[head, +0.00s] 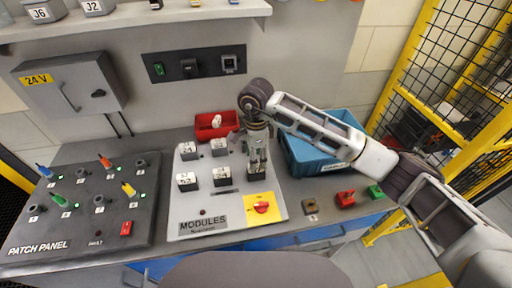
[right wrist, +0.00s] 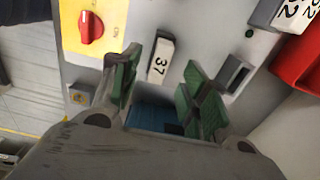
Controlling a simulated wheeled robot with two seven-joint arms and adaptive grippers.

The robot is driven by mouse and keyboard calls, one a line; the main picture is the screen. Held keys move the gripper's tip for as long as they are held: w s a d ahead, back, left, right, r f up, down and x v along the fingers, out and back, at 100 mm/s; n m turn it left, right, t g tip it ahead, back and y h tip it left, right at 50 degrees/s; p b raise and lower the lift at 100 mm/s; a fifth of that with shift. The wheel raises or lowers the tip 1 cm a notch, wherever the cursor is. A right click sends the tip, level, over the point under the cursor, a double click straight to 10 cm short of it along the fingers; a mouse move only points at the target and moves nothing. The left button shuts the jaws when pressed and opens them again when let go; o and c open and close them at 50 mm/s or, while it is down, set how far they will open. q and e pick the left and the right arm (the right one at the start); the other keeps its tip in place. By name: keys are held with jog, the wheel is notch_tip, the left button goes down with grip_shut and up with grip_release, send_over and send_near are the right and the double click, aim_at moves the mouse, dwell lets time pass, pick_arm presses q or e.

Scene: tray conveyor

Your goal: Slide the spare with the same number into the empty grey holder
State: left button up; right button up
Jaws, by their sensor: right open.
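My right gripper (head: 258,160) points down over the right side of the grey MODULES panel (head: 222,218). In the right wrist view its green-padded fingers (right wrist: 163,75) are apart, with a white-faced module marked 37 (right wrist: 160,60) between them in the picture. I cannot tell whether they touch it. The same module shows below the fingertips in the head view (head: 257,172). A grey holder with a dark, empty-looking slot (right wrist: 236,73) is just right of the module in the wrist view. Several other white modules (head: 188,181) stand on the panel. My left gripper is not in view.
A red bin (head: 203,133) with a white piece inside stands behind the panel. A blue bin (head: 305,157) is to the right, partly behind my right arm. A red knob (head: 261,208) sits on a yellow plate. The patch panel (head: 85,225) is at left.

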jog(key=shift+f+p, duration=0.4)
jog(key=shift+f, duration=1.9)
grip_shut()
jog(key=shift+r+p, duration=0.9)
jog(key=shift+r, duration=1.65)
jog(key=shift+r, duration=0.2)
jog(key=shift+r+p, duration=0.45)
jog(key=shift+r, duration=1.4)
